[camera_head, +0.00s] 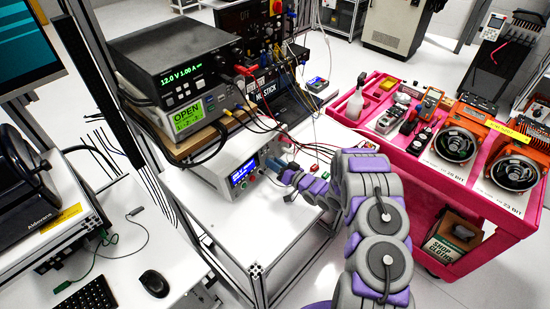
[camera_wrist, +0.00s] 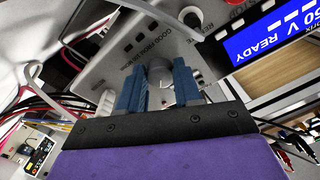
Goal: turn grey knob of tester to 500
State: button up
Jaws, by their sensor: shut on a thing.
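The tester (camera_head: 222,172) is a pale box with a blue lit display (camera_head: 243,171), on the white bench under the stacked instruments. In the wrist view its front panel (camera_wrist: 105,62) is tilted, and the part of the display (camera_wrist: 268,38) in frame reads "50 V READY"; its left end is cut off. The grey knob (camera_wrist: 160,70) sits between the two blue fingers of my gripper (camera_wrist: 158,86), which is shut on it. In the head view my gripper (camera_head: 284,173) is at the panel's right side and hides the knob.
A power supply (camera_head: 178,62) reading 12.0 V 1.00 A sits above the tester. Red and black cables (camera_head: 268,118) hang close over my gripper. A pink cart (camera_head: 400,150) stands to the right. The bench top (camera_head: 240,215) in front of the tester is clear.

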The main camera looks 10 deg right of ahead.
jog(key=shift+r+m+h+p, duration=0.1)
jog(key=shift+m+h+p, duration=0.25)
jog(key=shift+m+p, duration=1.25)
jog(key=shift+r+m+h+p, duration=0.1)
jog(key=shift+m+h+p, duration=0.4)
jog(key=shift+m, duration=1.9)
jog(key=o, duration=1)
jog(key=shift+w+f, duration=0.1)
jog(key=shift+o, duration=0.2)
jog(key=shift+d, duration=0.1)
jog(key=v, duration=1.7)
jog(key=shift+s+d+f, duration=0.2)
jog(key=shift+s, duration=0.05)
